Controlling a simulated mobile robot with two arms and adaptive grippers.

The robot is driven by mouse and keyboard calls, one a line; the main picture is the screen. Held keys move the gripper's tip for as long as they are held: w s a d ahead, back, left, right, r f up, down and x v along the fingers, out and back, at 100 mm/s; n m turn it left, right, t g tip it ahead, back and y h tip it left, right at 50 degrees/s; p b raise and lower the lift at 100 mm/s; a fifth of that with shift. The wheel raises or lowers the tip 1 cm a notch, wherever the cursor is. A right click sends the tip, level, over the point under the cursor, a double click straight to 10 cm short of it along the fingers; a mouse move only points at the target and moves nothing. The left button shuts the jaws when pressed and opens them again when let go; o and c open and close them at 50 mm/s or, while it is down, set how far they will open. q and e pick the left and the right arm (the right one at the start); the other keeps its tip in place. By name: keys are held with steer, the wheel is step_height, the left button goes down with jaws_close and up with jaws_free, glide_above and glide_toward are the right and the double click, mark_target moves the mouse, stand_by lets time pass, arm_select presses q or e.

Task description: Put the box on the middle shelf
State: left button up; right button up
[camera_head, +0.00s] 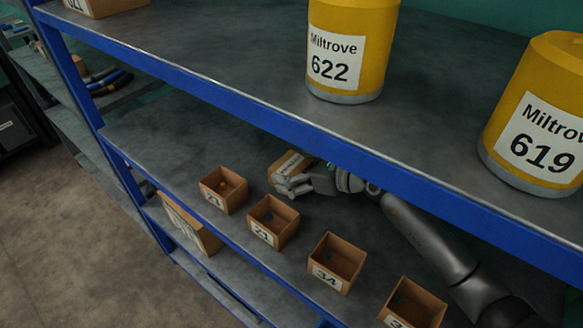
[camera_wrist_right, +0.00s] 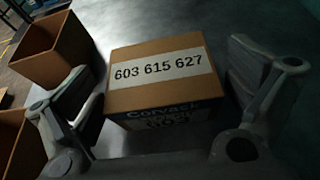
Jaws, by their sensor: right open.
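A closed cardboard box (camera_head: 291,163) rests on the middle shelf (camera_head: 180,150), partly hidden behind my right gripper (camera_head: 283,185). In the right wrist view the box (camera_wrist_right: 160,72) carries a white label reading "603 615 627" on top and dark print, partly "Corvack", on its near side. My right gripper is open, with one finger on each side of the box. I cannot tell whether the fingers touch it. My right arm reaches in from the lower right, under the top shelf (camera_head: 230,50). My left gripper is not in view.
Small open bins (camera_head: 274,222) with number labels line the middle shelf's front edge. Yellow canisters 622 (camera_head: 350,45) and 619 (camera_head: 540,120) stand on the top shelf. The blue top-shelf beam (camera_head: 250,115) runs above my arm. A larger box (camera_head: 190,228) is lower down.

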mark_target(300, 169)
steer(key=b+v, duration=0.1)
steer(key=v, duration=0.4)
steer(key=shift+s+d+f, duration=0.1)
steer(key=shift+d, duration=0.1)
steer(key=shift+s+d+r, duration=0.35)
steer(key=shift+d, duration=0.05)
